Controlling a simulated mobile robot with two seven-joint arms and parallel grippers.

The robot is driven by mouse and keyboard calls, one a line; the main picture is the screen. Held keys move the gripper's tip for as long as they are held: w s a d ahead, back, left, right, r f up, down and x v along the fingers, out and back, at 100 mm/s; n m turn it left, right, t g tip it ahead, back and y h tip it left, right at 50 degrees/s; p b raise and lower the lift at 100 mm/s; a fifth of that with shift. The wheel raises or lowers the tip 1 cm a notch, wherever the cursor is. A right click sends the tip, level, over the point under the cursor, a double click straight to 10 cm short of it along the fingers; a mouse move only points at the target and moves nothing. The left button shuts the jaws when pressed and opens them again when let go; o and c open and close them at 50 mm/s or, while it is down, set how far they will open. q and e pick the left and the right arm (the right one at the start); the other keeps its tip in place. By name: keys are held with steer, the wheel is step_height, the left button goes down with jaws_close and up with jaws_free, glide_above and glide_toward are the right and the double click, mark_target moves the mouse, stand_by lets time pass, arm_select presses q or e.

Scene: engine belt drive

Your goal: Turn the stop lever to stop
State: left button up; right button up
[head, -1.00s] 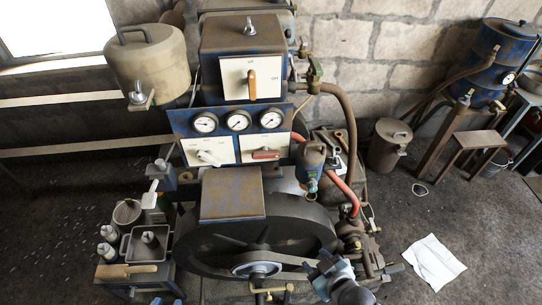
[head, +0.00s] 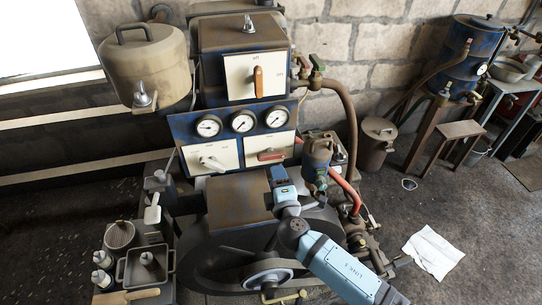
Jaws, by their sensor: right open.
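A red lever (head: 271,155) lies level on the lower right white panel of the engine's blue console. A white lever (head: 212,163) sits on the lower left panel, tilted down to the right. An orange-brown handle (head: 258,81) stands upright on the upper white panel. The panel lettering is too small for me to read, so I cannot tell which is the stop lever. My right gripper (head: 280,173) is open, just below the red lever and pointing up towards its panel. It appears apart from the lever; its fingertips are small and hard to make out. My left gripper is out of view.
Several gauges (head: 242,123) sit above the lower panels. A blue canister (head: 317,159) with a red hose stands close right of my gripper. A brown cover (head: 235,203) and a large flywheel (head: 215,262) lie below. A tray (head: 142,277) with bottles stands at lower left.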

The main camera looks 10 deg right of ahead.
mark_target(271, 158)
steer(key=w+p, duration=0.1)
steer(key=w, duration=0.7)
steer(key=shift+w, duration=0.2)
jaws_close()
